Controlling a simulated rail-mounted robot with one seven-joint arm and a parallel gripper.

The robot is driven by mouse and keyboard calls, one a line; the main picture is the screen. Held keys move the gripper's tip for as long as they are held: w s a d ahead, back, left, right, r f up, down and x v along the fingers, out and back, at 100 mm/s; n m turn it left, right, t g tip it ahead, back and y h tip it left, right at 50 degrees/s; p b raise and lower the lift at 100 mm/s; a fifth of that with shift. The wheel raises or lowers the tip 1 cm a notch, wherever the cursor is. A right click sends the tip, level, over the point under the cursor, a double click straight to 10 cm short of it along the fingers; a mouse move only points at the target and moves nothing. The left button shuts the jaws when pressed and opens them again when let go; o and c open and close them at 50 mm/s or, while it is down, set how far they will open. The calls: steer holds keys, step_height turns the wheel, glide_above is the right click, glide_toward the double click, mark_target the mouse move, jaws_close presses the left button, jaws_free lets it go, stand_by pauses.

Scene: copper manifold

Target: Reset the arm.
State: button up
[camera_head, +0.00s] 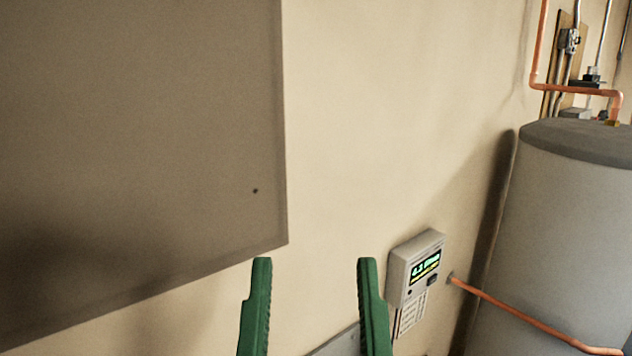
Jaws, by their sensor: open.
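My gripper (314,262) shows at the bottom middle of the head camera view. Its two green fingers point upward in the picture and stand well apart, with nothing between them but the beige wall behind. The gripper is open and empty. The rest of my arm is outside the view.
A large grey-brown panel (140,130) fills the upper left. A grey meter box (414,265) with a lit display is on the wall, right of the gripper. A grey tank (560,220) stands at right, with copper pipes (530,320) near it. Bare wall (400,110) fills the middle.

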step_height(320, 180, up, 15)
steer(key=p, duration=1.1)
steer(key=shift+r, duration=0.15)
steer(key=shift+a, duration=0.1)
stand_by(0.6)
